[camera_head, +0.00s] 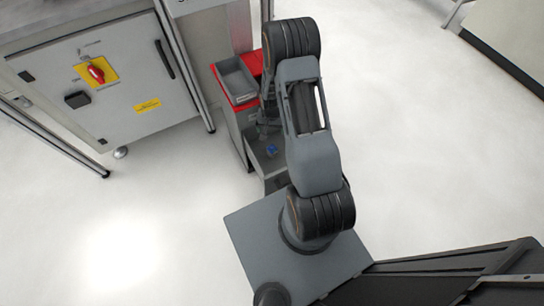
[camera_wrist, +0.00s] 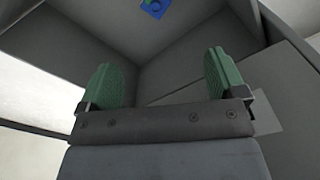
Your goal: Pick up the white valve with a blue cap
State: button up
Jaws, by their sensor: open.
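A small blue item (camera_head: 271,149), seemingly the blue-capped valve, lies in a grey open bin (camera_head: 256,157) in the head view. In the wrist view the blue item (camera_wrist: 155,7) shows at the top edge, partly cut off by the frame. It has a round blue part with a touch of green, and I cannot make out a white body. My gripper (camera_wrist: 160,84) has two green fingers, wide apart with nothing between them. It points into the grey bin, apart from the blue item. In the head view my arm largely hides the gripper.
Grey bin walls (camera_wrist: 100,40) rise close around the fingers. A grey cabinet (camera_head: 100,80) with a red switch is at left. The pale floor is open on both sides.

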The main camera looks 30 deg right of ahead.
aim_at(272, 147)
jog(key=f+b, duration=0.1)
jog(key=f, duration=0.4)
jog(key=f+b, duration=0.1)
jog(key=f, duration=0.4)
jog(key=shift+s+d+f+b, duration=0.2)
jog(key=shift+f+b, duration=0.15)
jog(key=shift+s+a+f+b, duration=0.1)
jog(key=shift+f+b, duration=1.05)
jog(key=shift+f, duration=2.05)
jog(key=shift+c, duration=0.2)
jog(key=shift+r, duration=0.1)
jog(key=c, duration=1)
